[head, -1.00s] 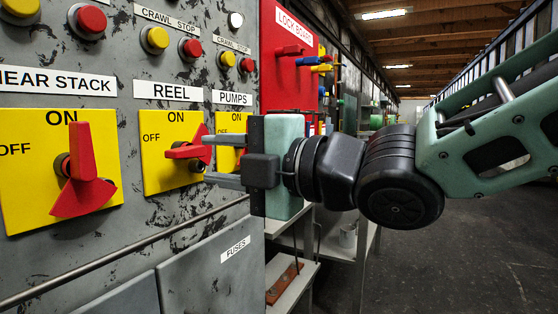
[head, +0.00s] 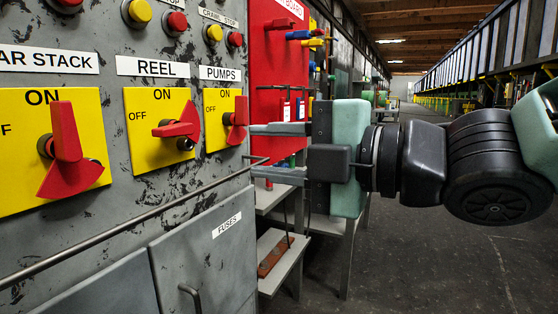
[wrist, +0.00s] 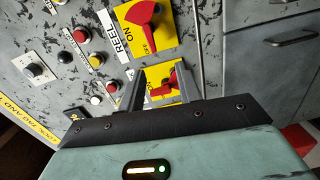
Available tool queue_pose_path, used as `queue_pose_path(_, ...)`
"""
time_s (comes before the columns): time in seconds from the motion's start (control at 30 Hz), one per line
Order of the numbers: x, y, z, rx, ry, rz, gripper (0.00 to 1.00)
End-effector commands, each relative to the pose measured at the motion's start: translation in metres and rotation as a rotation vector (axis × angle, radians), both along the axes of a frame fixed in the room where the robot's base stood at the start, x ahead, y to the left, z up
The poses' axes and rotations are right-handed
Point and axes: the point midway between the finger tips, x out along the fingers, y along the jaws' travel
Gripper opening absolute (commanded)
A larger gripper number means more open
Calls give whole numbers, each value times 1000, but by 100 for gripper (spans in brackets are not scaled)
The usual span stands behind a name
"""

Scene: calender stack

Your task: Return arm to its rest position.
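My gripper (head: 278,152) is in front of the grey control panel, to the right of the PUMPS switch (head: 238,118). Its two fingers are apart with nothing between them, and they point toward the panel. In the wrist view the open fingers (wrist: 160,95) frame part of the PUMPS switch beyond them. The red REEL switch handle (head: 178,130) lies sideways, clear of the fingers. The left switch, labelled "AR STACK" in view, has a red handle (head: 66,135) pointing up. My arm stretches in from the right.
A horizontal rail (head: 130,226) runs along the panel front, with a FUSES door (head: 205,262) below. A red lock board (head: 275,75) stands behind the gripper, and a small metal table (head: 290,262) is below it. The aisle floor at right is open.

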Motion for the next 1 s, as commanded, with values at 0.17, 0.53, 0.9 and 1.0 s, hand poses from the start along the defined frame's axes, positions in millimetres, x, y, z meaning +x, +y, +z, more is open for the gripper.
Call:
queue_pose_path(0.17,24,-28,-72,-54,415,-277,34)
queue_pose_path(0.53,-49,-131,-234,-147,1401,-1069,34)
queue_pose_path(0.9,-132,-170,-234,-216,1777,-1488,34)
queue_pose_path(1.0,-132,-170,-214,-217,1775,-1486,34)
